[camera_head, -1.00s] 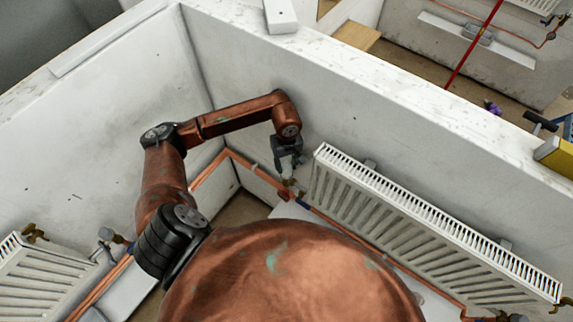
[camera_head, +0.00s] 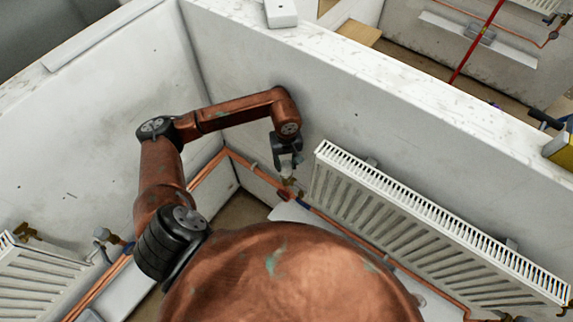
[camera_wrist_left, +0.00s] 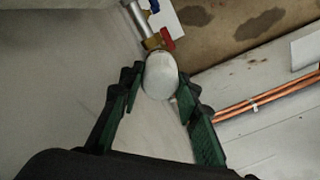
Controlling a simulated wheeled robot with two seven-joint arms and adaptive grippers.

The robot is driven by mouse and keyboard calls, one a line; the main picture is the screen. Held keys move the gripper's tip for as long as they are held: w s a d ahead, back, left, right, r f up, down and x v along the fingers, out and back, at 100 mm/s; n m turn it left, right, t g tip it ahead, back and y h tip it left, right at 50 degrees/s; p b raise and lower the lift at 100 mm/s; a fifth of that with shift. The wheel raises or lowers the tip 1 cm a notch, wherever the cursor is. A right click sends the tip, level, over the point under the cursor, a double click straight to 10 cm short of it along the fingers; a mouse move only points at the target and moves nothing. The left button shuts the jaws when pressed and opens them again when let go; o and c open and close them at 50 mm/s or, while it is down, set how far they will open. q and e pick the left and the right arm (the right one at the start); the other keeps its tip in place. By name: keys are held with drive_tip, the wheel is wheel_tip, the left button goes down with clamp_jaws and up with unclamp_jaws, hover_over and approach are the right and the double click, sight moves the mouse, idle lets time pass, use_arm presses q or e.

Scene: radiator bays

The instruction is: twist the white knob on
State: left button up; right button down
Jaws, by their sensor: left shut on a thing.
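The white knob (camera_wrist_left: 160,75) is a smooth rounded cap on a brass valve, in the middle of the left wrist view. My left gripper (camera_wrist_left: 157,88) is shut on it, with one dark green finger on each side. There the gripper largely hides the knob. My right gripper is not in view.
A white radiator (camera_head: 430,230) hangs on the wall right of the gripper. Copper pipes (camera_head: 238,157) run along the wall bottom. In the wrist view a red handle (camera_wrist_left: 167,40) sits just behind the knob. Another radiator (camera_head: 40,280) is at lower left.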

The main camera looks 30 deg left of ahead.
use_arm(q)
drive_tip(key=m+b, duration=0.2)
drive_tip(key=f+m+b, duration=0.1)
drive_tip(key=m+b, duration=0.2)
drive_tip(key=shift+s, duration=0.15)
drive_tip(key=m+b, duration=0.4)
drive_tip(key=shift+m, duration=0.3)
drive_tip(key=shift+r+m, duration=0.15)
drive_tip(key=shift+m, duration=0.25)
drive_tip(key=shift+r, duration=0.1)
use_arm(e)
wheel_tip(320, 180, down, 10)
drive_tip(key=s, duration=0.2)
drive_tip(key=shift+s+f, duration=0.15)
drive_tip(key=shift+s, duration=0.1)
use_arm(q)
drive_tip(key=o, duration=1.3)
drive_tip(key=shift+r, duration=0.15)
drive_tip(key=shift+c, duration=0.2)
drive_tip(key=shift+o, duration=0.4)
drive_tip(key=o, duration=1.3)
